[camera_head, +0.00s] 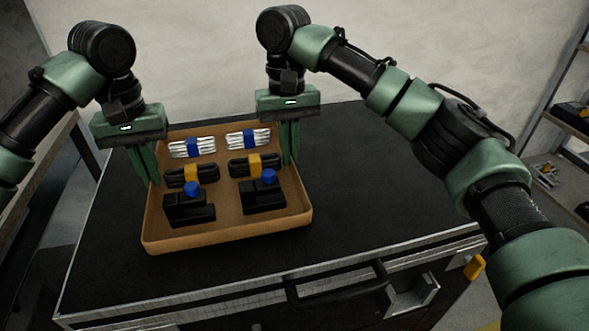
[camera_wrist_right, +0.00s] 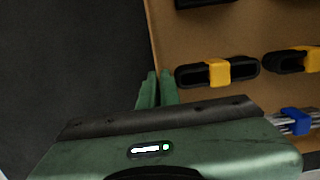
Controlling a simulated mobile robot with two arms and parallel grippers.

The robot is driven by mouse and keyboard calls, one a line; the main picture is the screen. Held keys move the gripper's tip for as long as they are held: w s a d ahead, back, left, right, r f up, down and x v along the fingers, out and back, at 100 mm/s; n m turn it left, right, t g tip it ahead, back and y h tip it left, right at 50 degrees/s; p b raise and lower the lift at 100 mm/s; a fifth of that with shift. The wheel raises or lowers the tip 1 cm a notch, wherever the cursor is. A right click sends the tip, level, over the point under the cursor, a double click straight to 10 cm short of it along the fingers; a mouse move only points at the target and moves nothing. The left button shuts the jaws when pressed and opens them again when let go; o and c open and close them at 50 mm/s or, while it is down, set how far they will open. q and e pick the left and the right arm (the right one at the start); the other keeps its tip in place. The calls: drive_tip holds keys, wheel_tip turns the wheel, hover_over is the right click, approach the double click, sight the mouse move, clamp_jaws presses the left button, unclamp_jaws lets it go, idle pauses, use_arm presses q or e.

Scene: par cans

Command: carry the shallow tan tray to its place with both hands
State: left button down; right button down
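The shallow tan tray (camera_head: 228,239) is on or just above the black case top; I cannot tell whether there is a gap. It holds two white cable bundles with blue bands, two black bundles with yellow bands and two black blocks with blue knobs. My left gripper (camera_head: 153,184) is at the tray's left wall, its fingers close together around the rim. My right gripper (camera_head: 290,163) is at the right wall. In the right wrist view, the fingers of this gripper (camera_wrist_right: 158,78) pinch the wall of the tray (camera_wrist_right: 190,40), one on each side.
The black case (camera_head: 380,190) has metal edges and a front handle (camera_head: 335,285). Its top is clear right of the tray. Shelves with items (camera_head: 570,120) stand at the right, and another shelf (camera_head: 40,165) at the left. A pale wall is behind.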

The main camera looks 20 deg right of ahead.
use_arm(q)
drive_tip(key=shift+f+b, duration=0.5)
drive_tip(key=shift+f, duration=0.15)
use_arm(e)
drive_tip(key=shift+f, duration=0.7)
use_arm(q)
drive_tip(key=c, duration=1.6)
unclamp_jaws()
drive_tip(key=shift+c, duration=0.2)
use_arm(e)
drive_tip(key=c, duration=1.6)
unclamp_jaws()
drive_tip(key=shift+c, duration=0.2)
drive_tip(key=shift+r, duration=0.1)
use_arm(q)
wheel_tip(320, 180, up, 12)
use_arm(e)
wheel_tip(320, 180, up, 12)
drive_tip(key=w, duration=0.1)
drive_tip(key=shift+w, duration=0.2)
use_arm(q)
drive_tip(key=shift+r, duration=0.1)
